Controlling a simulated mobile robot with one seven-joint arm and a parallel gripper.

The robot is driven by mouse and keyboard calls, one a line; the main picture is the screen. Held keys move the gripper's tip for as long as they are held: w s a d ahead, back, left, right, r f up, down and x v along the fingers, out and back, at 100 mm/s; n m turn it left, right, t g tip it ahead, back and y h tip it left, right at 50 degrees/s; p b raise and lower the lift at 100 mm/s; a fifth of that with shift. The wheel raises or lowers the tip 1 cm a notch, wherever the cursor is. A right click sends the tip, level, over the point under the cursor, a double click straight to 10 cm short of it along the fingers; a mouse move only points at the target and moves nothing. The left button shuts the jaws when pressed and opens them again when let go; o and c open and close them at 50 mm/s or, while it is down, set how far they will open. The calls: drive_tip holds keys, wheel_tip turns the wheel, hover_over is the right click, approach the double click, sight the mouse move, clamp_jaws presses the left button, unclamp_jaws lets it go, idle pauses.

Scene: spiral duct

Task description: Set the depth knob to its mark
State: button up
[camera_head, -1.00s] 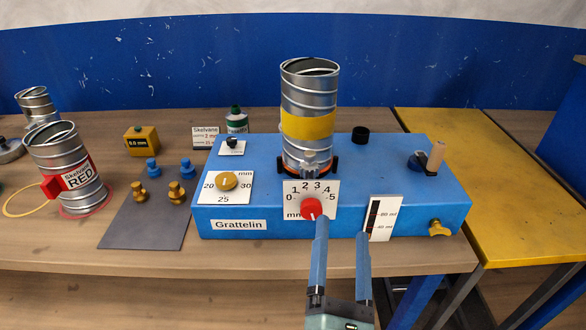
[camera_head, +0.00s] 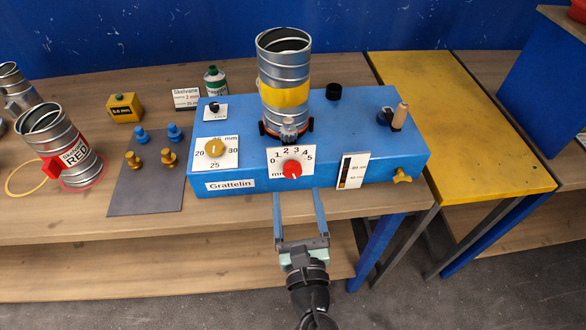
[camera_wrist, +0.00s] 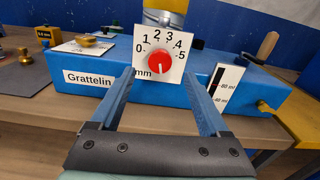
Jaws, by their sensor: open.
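The red depth knob (camera_head: 292,169) sits on a white dial plate (camera_head: 282,155) marked 0 to 5 mm, on the front of the blue Grattelin machine (camera_head: 340,165). In the wrist view the red knob (camera_wrist: 159,63) has a short white line at its lower edge, pointing almost straight down, away from the numbers. A separate target mark on the dial is too small to tell. My gripper (camera_head: 297,191) is open and empty, just in front of and below the knob. In the wrist view its fingers (camera_wrist: 171,76) flank the knob, apart from it.
A spiral duct with a yellow band (camera_head: 285,75) stands on the machine above the dial. A brass knob (camera_head: 215,147) is left of it, a level gauge (camera_head: 352,171) right. Another duct labelled RED (camera_head: 62,145) stands at left. Open space lies before the bench.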

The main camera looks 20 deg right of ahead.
sight(293, 173)
drive_tip(key=x, duration=0.6)
drive_tip(key=shift+w+d, duration=0.1)
drive_tip(key=shift+w, duration=0.15)
clamp_jaws()
